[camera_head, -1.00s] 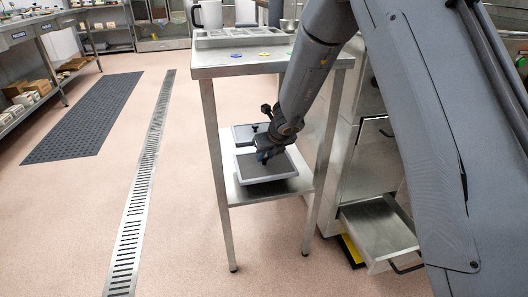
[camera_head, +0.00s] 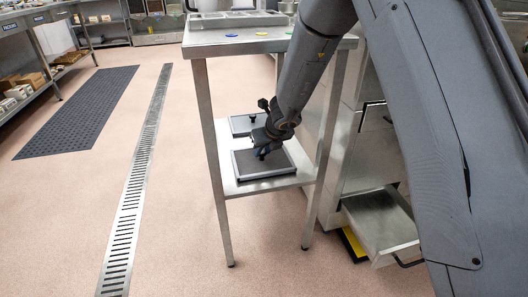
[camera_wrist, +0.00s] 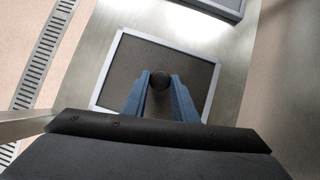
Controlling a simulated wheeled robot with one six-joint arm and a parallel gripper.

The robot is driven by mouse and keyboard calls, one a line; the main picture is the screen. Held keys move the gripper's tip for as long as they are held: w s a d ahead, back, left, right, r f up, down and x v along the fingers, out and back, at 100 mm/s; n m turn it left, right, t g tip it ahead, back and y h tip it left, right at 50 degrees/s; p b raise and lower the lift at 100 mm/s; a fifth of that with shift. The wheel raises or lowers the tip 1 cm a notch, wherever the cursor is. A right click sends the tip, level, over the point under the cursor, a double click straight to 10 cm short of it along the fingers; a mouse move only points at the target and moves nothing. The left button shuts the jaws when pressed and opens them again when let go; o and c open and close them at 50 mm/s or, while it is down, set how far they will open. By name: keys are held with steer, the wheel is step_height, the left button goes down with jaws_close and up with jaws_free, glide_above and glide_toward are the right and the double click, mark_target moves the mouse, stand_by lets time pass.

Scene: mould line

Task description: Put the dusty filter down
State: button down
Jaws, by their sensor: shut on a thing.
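The dusty filter (camera_head: 278,163), a square dark grey-brown panel in a pale frame, is level at the lower shelf (camera_head: 229,187) of the steel table. It also shows in the wrist view (camera_wrist: 122,70). My gripper (camera_head: 262,152) is above it, its blue fingers shut on the round dark knob (camera_wrist: 160,79) at its middle. The filter sits at or just over the shelf; I cannot tell whether its underside touches. A second framed filter (camera_head: 240,124) with a dark knob lies behind it on the same shelf, apart from it.
Table legs stand on either side of the shelf. An open drawer (camera_head: 380,222) juts out at the right.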

steer(key=shift+f, duration=0.15)
steer(key=c, duration=1.4)
jaws_free()
steer(key=shift+c, duration=0.2)
